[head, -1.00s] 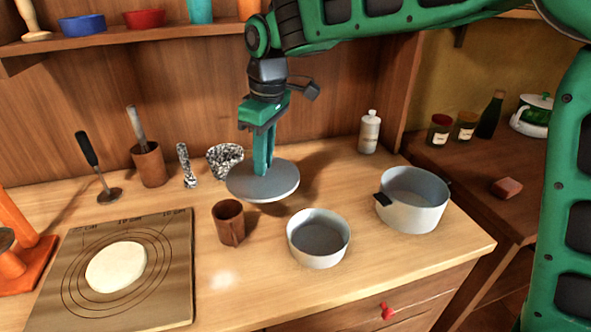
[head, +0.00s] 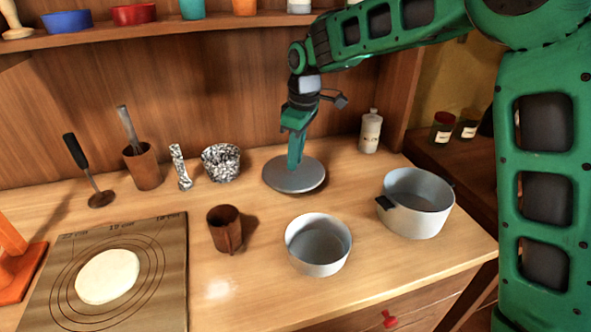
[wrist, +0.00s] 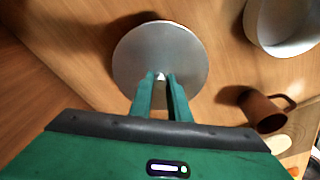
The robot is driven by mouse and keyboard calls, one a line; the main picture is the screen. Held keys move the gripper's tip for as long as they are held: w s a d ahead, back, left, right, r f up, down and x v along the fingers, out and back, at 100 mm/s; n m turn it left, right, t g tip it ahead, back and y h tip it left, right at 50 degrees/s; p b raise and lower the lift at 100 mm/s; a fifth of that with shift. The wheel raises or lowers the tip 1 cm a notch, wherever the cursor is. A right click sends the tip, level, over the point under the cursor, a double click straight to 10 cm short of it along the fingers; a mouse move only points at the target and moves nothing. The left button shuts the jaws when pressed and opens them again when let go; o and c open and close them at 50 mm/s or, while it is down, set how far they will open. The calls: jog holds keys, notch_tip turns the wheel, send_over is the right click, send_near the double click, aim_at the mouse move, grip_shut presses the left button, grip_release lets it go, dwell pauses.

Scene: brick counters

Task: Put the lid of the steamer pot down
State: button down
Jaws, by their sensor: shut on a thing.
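The lid (head: 280,182) is a flat grey disc, level at the back of the counter. It also shows in the wrist view (wrist: 185,48). My gripper (head: 295,167) comes down from above and is shut on its small central knob; the fingertips (wrist: 160,78) meet there in the wrist view. The lid is at or very close to the counter top; I cannot tell whether it touches. The grey pot (head: 415,218) with dark handles stands open to the right. A handleless grey pan (head: 318,262), also open, stands in front of the lid.
A brown mug (head: 224,230) stands front left of the lid, and a speckled mortar (head: 221,168) to its left. A white bottle (head: 370,132) is behind right. A board with dough (head: 107,276) fills the left front. A shelf (head: 190,30) runs above.

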aim_at(302, 170)
jog(key=shift+w+d+f, duration=0.1)
jog(key=shift+f, duration=2)
jog(key=shift+f, duration=0.1)
jog(key=c, duration=1.7)
grip_release()
jog(key=shift+o, duration=0.2)
notch_tip(302, 170, up, 12)
jog(key=d, duration=0.1)
jog(key=shift+s+d, duration=0.2)
jog(key=shift+s, duration=0.05)
jog(key=shift+d, duration=0.1)
